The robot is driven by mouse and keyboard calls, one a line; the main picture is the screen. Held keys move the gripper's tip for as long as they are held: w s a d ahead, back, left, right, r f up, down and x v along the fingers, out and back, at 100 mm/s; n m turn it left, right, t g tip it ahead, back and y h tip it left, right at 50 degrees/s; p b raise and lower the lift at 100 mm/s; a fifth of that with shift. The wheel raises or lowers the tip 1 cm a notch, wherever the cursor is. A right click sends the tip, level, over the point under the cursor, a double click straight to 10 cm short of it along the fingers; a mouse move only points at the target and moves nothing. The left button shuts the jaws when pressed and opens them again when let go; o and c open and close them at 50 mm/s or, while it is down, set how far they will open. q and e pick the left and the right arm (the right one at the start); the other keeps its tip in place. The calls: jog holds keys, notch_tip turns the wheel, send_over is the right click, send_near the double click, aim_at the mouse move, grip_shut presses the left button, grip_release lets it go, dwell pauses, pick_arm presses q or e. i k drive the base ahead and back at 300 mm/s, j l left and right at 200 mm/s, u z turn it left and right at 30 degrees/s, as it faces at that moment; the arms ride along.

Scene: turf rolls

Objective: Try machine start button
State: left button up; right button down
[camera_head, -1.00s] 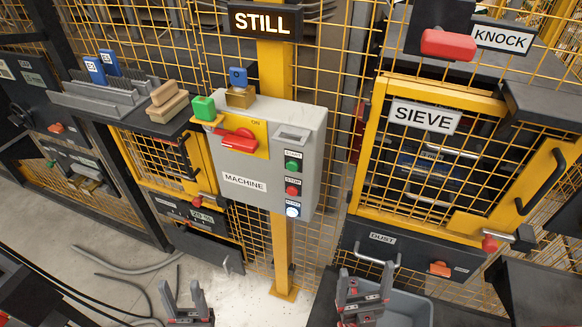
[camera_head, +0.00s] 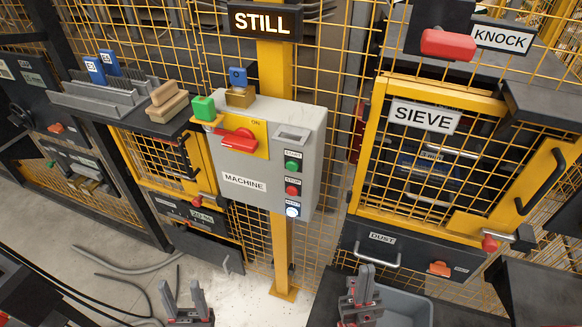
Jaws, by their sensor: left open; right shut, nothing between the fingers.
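The grey machine box (camera_head: 232,203) is mounted on a yellow post. Its right side carries a green start button (camera_head: 293,165), a red button (camera_head: 292,188) below it and a lit white button (camera_head: 292,211) at the bottom. A red rotary handle (camera_head: 237,140) sits on a yellow plate marked ON. The sign above (camera_head: 264,22) reads STILL. My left gripper (camera_head: 187,293) is open and empty at the bottom, below and left of the box. My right gripper (camera_head: 365,280) is shut and empty at the bottom, below and right of the buttons. Neither touches the box.
A yellow SIEVE door (camera_head: 366,150) and a red KNOCK button (camera_head: 448,44) are at the right. A DUST drawer (camera_head: 380,240) is below the door, with a grey bin (camera_head: 410,307) in front. A black shelf at the left holds a wooden block (camera_head: 167,102). Yellow mesh fencing stands behind.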

aim_at(292, 166)
jog(key=k+l+u, duration=0.25)
jog(key=u, duration=0.2)
jog(key=k+l+u, duration=0.25)
jog(key=u, duration=0.2)
jog(key=l, duration=0.1)
